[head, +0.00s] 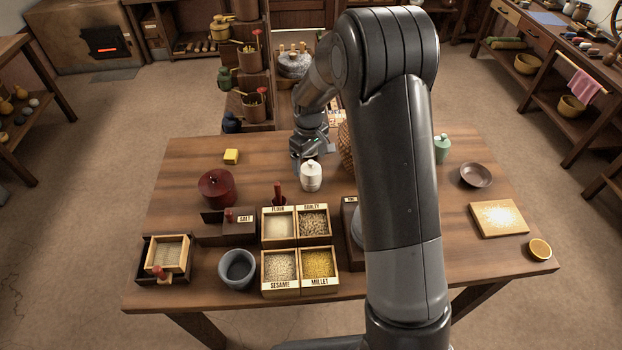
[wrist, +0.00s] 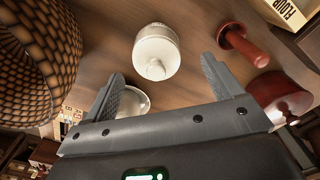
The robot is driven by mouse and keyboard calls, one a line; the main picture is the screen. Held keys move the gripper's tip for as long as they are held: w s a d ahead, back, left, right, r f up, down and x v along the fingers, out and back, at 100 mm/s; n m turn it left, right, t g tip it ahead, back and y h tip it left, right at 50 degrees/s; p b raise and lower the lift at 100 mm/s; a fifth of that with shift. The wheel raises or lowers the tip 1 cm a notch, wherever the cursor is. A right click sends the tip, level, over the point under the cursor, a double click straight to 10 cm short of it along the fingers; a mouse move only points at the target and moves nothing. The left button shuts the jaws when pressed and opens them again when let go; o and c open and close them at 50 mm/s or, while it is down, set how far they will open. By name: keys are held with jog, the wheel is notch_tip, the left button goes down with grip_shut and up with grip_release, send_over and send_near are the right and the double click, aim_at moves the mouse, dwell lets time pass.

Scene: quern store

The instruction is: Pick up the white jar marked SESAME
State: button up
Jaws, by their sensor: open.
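A white lidded jar (head: 311,177) stands upright on the wooden table, behind the labelled boxes; no marking on it is readable. In the wrist view the white jar (wrist: 156,48) lies ahead of the fingertips, its lid knob towards me. My gripper (wrist: 162,72) is open and empty, with the jar beyond the gap between its fingers and apart from them. In the head view my gripper (head: 302,162) is just behind the jar. A second pale round thing (wrist: 132,102) shows behind the left finger, partly hidden. The word SESAME shows on a seed box (head: 280,285).
A woven basket (wrist: 35,60) stands close to the left finger. A red-brown knobbed thing (wrist: 243,46) and a dark red pot (wrist: 283,95) are at the right. Boxes labelled FLOUR (head: 278,209), BARLEY and MILLET fill the table's front middle. My arm hides part of the table.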

aim_at(311, 169)
jog(key=shift+d+f, duration=0.15)
jog(key=shift+f, duration=1.35)
jog(key=shift+d+f, duration=0.1)
jog(key=shift+f, duration=1.4)
jog(key=shift+c, duration=0.6)
jog(key=shift+w, duration=0.1)
jog(key=c, duration=1.2)
